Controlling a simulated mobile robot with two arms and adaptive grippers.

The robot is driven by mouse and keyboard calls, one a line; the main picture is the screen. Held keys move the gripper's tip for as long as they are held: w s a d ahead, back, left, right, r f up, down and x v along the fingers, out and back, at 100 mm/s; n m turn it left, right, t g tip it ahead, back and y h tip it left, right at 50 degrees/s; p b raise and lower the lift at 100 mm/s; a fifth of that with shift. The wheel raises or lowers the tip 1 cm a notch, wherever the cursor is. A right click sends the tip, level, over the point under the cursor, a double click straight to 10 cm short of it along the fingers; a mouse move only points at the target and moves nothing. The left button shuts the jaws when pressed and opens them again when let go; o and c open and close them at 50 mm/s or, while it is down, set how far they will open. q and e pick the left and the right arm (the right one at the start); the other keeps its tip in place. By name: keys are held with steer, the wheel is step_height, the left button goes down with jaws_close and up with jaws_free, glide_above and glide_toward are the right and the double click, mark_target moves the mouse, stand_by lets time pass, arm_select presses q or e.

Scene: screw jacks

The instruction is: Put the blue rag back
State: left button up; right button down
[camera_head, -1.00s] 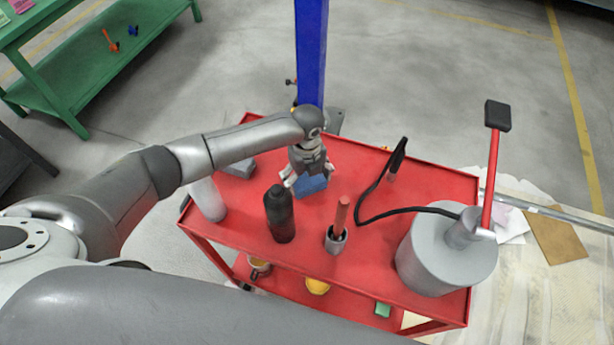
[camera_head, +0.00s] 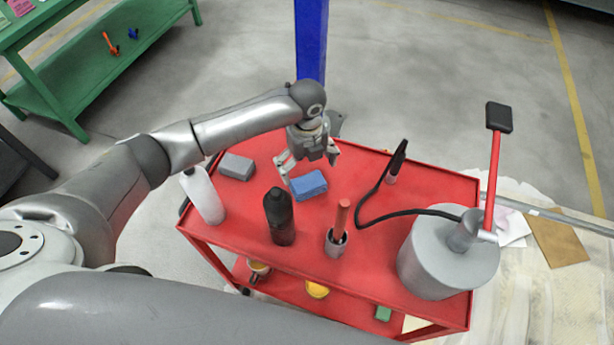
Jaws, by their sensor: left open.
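The blue rag (camera_head: 309,185), a small folded block, lies flat on the top of the red cart (camera_head: 370,265), near its back middle. My left gripper (camera_head: 308,167) is just above and behind the rag, pointing down. Its fingers are apart with nothing between them, and the rag shows whole in front of them. My right gripper is not in view.
On the cart stand a white bottle (camera_head: 203,194), a grey block (camera_head: 236,166), a dark bottle (camera_head: 279,216), a cup with a red-handled tool (camera_head: 337,240) and a grey canister (camera_head: 447,258) with a black hose (camera_head: 385,215). A blue post (camera_head: 311,40) rises behind.

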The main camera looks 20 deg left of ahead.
mark_target(307, 181)
arm_select(q)
step_height(307, 181, up, 5)
steer(key=shift+r, duration=0.1)
stand_by(0.6)
